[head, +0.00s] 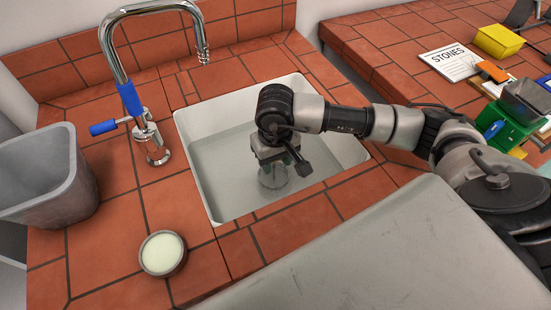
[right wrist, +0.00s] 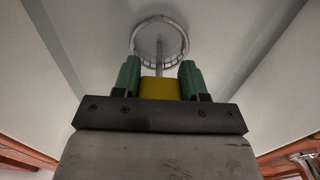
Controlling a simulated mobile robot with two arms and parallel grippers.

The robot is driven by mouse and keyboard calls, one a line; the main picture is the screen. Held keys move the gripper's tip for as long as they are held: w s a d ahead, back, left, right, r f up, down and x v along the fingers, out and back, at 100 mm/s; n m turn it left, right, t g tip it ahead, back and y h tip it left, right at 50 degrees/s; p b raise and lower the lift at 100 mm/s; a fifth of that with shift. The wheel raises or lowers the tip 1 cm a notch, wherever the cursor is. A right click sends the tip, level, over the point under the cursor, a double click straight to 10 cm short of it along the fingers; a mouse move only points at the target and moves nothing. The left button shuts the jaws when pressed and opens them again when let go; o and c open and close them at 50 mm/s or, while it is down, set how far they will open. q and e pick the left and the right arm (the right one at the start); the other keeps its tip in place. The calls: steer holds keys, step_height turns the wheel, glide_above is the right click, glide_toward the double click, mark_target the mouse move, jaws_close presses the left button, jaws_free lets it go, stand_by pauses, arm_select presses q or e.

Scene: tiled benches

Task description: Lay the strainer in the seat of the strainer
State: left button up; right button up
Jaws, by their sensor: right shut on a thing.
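My right gripper (head: 281,160) is low inside the sink, pointing down. In the right wrist view its green fingers (right wrist: 160,78) are shut on the yellow grip (right wrist: 159,89) of the strainer. The strainer's thin grey stem (right wrist: 159,58) runs from the grip toward a round metal ring with a slotted-looking rim (right wrist: 160,22). In the head view a round metal ring (head: 273,184) shows below the gripper at the sink floor. I cannot tell how much of the ring is strainer and how much is seat, or whether they touch. My left gripper is not in view.
The white sink (head: 205,187) is set in a red tiled bench. A faucet (head: 111,48) with blue parts stands behind it. A grey bin (head: 52,185) is at the left and a round dish (head: 161,254) lies in front. Several objects clutter the right bench.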

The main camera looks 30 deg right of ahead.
steer(key=shift+f+b, duration=0.45)
stand_by(0.6)
steer(key=o, duration=1.2)
steer(key=shift+o, duration=0.2)
steer(key=shift+r, duration=0.1)
step_height(320, 180, up, 11)
steer(key=shift+f+b, duration=0.15)
steer(key=shift+b, duration=0.2)
